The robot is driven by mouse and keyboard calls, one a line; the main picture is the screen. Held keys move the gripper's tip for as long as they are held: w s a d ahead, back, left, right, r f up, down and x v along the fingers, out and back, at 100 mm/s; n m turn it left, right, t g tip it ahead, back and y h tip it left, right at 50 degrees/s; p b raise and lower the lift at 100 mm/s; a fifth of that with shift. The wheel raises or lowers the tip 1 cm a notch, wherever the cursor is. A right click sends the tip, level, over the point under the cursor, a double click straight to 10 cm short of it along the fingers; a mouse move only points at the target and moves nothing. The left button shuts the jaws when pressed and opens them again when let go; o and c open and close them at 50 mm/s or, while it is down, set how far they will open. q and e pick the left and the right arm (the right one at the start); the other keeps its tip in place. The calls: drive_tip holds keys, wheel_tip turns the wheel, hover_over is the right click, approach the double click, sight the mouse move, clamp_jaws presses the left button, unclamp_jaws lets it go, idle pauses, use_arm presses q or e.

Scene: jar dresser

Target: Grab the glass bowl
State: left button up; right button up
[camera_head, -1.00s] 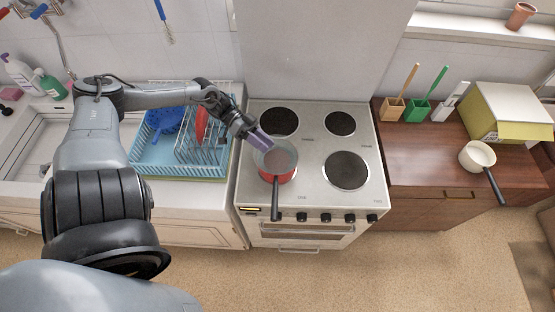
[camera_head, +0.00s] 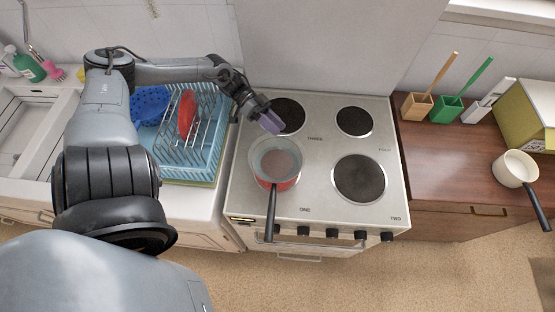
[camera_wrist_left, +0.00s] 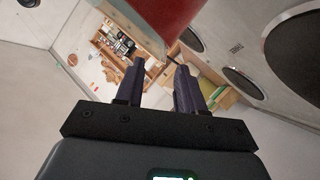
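The glass bowl (camera_head: 276,153) is clear and round and sits on top of the red saucepan (camera_head: 286,184) on the front left burner. The saucepan's dark handle (camera_head: 270,215) points toward the front of the stove. My left gripper (camera_head: 271,122) is just behind the bowl in the head view, its purple fingers pointing down to the right, apart from the rim. In the left wrist view my left gripper (camera_wrist_left: 160,68) is open and empty, with the red saucepan (camera_wrist_left: 165,14) close beyond it. The bowl is not clearly made out there. My right gripper is not in view.
A blue dish rack (camera_head: 215,140) with a red plate (camera_head: 187,114) and a blue colander (camera_head: 150,105) stands left of the stove. The other burners are empty. A cream pan (camera_head: 515,170) and utensil holders (camera_head: 447,107) stand on the wooden counter.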

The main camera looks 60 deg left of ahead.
sight(289, 139)
use_arm(q)
drive_tip(key=b+x, duration=0.1)
drive_tip(key=x, duration=0.4)
drive_tip(key=shift+d+f+b, duration=0.15)
drive_tip(key=shift+b, duration=0.2)
drive_tip(key=shift+w+d+f, duration=0.15)
drive_tip(key=shift+w+d, duration=0.1)
drive_tip(key=shift+d, duration=0.25)
clamp_jaws()
